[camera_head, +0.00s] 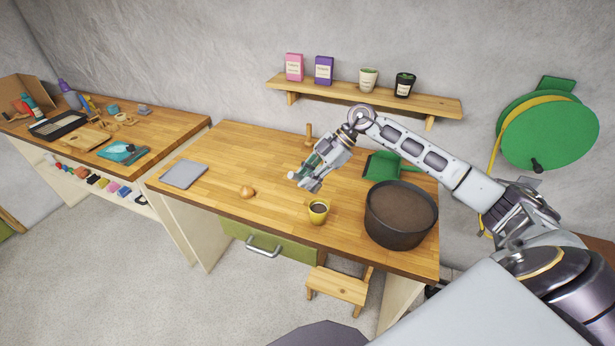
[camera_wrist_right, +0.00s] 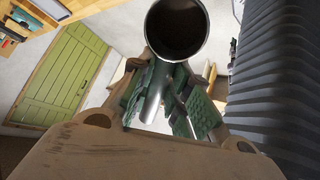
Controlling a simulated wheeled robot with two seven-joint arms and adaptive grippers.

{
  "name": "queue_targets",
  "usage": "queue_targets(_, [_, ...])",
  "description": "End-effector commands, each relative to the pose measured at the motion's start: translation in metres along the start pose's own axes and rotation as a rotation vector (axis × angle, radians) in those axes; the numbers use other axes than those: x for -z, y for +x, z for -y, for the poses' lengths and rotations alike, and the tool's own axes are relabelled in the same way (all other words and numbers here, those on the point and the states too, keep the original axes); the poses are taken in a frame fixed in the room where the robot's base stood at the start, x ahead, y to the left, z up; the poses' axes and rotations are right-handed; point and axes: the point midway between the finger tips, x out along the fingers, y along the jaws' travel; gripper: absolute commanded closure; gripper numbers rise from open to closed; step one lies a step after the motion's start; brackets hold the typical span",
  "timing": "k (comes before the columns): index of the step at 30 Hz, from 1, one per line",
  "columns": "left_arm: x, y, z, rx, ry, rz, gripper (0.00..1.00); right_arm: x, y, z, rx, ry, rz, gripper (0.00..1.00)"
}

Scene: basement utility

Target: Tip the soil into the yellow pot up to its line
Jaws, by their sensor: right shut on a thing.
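The yellow pot (camera_head: 318,216) stands upright near the front edge of the wooden table, with a dark inside. Its line and soil level are too small to tell. My right gripper (camera_head: 308,180) is above the table, behind and slightly left of the yellow pot. A large dark tub (camera_head: 392,232) full of brown soil stands to the right. My left gripper is not in view.
A green dustpan-like tool (camera_head: 384,166) lies behind the tub. A wooden peg (camera_head: 309,135) stands at the back. A shelf (camera_head: 350,95) hangs above.

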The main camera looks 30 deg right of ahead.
Motion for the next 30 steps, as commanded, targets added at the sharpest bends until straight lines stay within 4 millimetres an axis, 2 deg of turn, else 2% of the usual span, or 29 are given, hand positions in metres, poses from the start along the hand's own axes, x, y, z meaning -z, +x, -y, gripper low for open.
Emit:
queue_targets(13, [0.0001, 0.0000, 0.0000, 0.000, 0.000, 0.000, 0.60, 0.0018, 0.0080, 0.0016, -0.002, -0.035, 0.154, 1.00])
queue_targets(30, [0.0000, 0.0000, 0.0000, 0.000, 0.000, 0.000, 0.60, 0.0016, 0.0097, 0.0019, -0.002, -0.038, 0.177, 1.00])
